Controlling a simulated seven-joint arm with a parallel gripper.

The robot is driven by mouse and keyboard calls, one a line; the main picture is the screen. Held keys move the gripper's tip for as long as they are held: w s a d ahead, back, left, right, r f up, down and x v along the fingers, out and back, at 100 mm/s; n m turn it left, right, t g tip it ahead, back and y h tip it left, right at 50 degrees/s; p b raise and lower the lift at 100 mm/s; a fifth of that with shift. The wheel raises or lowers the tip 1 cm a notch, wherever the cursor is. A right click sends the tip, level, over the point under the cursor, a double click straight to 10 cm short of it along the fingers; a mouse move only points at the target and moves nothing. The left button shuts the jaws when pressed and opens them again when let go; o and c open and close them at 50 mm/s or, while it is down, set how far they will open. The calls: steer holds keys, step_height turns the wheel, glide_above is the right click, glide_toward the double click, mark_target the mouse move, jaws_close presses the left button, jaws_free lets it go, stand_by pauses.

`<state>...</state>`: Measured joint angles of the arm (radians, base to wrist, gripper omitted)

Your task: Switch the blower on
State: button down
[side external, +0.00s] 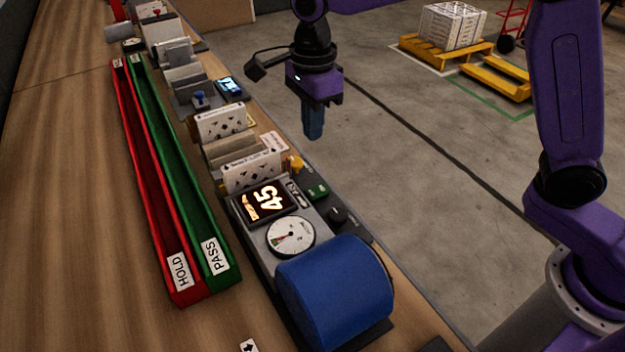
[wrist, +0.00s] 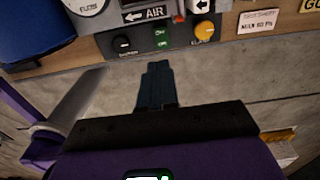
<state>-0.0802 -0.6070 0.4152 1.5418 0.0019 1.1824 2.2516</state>
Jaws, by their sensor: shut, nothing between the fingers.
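The blue blower drum (side external: 335,290) lies at the near end of a grey test unit, and part of it shows in the wrist view (wrist: 30,30). Its control panel has a green switch (side external: 317,191), also visible in the wrist view (wrist: 161,44), with lettering that I cannot read for sure. A black knob (side external: 337,214) sits beside it, also in the wrist view (wrist: 122,43). A yellow-orange knob (wrist: 203,30) is on the other side. My gripper (side external: 312,134) is shut and empty, pointing down above the floor side of the bench. Its fingertips (wrist: 158,66) appear just below the green switch in the wrist view, apparently apart from it.
Boxed filters (side external: 252,170) stand in a row behind. A red HOLD channel (side external: 172,270) and green PASS channel (side external: 206,262) run alongside. The wooden bench left of them is clear.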

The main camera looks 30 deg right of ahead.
mark_target(313, 193)
stand_by(0.3)
step_height(313, 193, down, 14)
steer(key=shift+f, duration=0.1)
stand_by(0.6)
